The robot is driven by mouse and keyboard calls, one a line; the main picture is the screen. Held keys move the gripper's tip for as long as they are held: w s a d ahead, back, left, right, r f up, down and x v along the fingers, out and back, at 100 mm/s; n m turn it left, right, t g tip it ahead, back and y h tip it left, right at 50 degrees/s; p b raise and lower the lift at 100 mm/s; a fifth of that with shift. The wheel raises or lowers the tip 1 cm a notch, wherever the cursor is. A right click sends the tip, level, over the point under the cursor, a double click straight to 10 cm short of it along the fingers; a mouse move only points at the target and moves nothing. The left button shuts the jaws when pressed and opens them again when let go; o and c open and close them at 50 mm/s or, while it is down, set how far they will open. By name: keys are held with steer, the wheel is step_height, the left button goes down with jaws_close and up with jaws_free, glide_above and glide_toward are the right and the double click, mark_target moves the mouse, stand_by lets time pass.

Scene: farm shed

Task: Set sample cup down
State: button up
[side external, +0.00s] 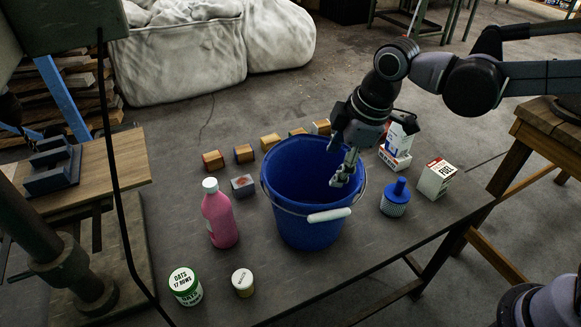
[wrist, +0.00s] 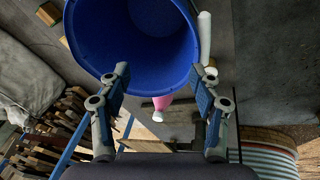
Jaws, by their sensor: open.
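A small white cup with a pale lid (side external: 243,283) stands upright near the front edge of the table; it is probably the sample cup, though its label is too small to read. My gripper (side external: 344,174) is at the right side of the mouth of a blue bucket (side external: 300,228), far from that cup. In the wrist view my gripper's fingers (wrist: 158,76) are spread wide with nothing held between them. The bucket (wrist: 130,50) fills the view beyond them, and its inside looks empty where I can see it.
A pink bottle (side external: 219,218) stands left of the bucket, with a green-and-white oats tin (side external: 185,286) in front. A blue-capped container (side external: 395,198) and a white box (side external: 437,178) stand right. Several small blocks (side external: 245,153) line the back. The table's front right is clear.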

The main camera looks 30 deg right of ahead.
steer(key=s+d+m+t, duration=0.1)
steer(key=s+d+m, duration=0.2)
steer(key=d, duration=0.3)
steer(key=s+d+m+t+h, duration=0.1)
steer(key=s+d+m, duration=0.3)
steer(key=d+m, duration=0.1)
steer(key=s+d+m+t, duration=0.2)
steer(key=s+d+m, duration=0.1)
steer(key=d+m, duration=0.2)
steer(key=shift+s+d+f, duration=0.15)
steer(key=shift+d+f, duration=0.3)
steer(key=shift+d, duration=0.8)
